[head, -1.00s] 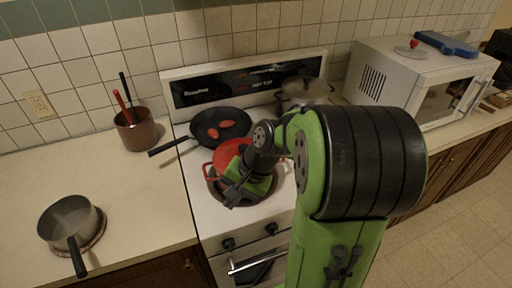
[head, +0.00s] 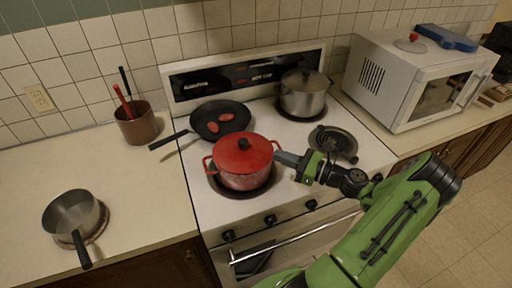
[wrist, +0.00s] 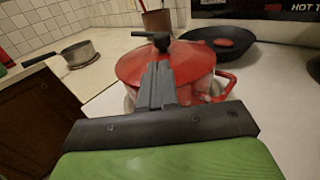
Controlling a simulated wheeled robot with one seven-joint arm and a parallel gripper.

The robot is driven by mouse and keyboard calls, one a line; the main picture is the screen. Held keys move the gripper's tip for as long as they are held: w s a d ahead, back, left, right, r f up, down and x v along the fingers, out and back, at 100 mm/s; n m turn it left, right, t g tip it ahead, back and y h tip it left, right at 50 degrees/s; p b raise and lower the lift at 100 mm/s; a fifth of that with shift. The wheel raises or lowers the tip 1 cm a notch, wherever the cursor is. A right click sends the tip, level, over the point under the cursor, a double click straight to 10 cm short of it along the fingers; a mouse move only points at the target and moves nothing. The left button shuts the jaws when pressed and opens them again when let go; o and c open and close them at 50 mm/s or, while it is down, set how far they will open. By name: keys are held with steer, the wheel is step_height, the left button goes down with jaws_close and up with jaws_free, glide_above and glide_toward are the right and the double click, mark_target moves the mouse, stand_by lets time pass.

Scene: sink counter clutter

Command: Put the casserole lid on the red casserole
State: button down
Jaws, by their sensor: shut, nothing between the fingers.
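The red casserole (head: 240,179) stands on the front left burner of the stove. A red casserole lid (head: 243,150) with a black knob rests on it, looking level and covering the opening. In the wrist view the lid (wrist: 135,66) and casserole (wrist: 197,90) are straight ahead, partly behind my fingers. My gripper (head: 279,157) is just right of the casserole, by its right handle, with its fingers shut and empty. The wrist view shows the closed fingers (wrist: 158,84) pointing at the casserole. I cannot tell whether they touch it.
A black pan (head: 219,119) with red items sits behind the casserole. A saucepan (head: 72,212) and utensil crock (head: 136,125) stand left. The microwave (head: 415,83) is right.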

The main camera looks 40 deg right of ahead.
mark_target(247, 144)
steer(key=x, duration=0.9)
steer(key=shift+s, duration=0.1)
steer(key=shift+w+a+r+p, duration=0.2)
steer(key=shift+w+a+p, duration=0.1)
steer(key=shift+w+p, duration=0.3)
steer(key=shift+w+f, duration=0.2)
steer(key=shift+w, duration=0.05)
steer(key=shift+a, duration=0.1)
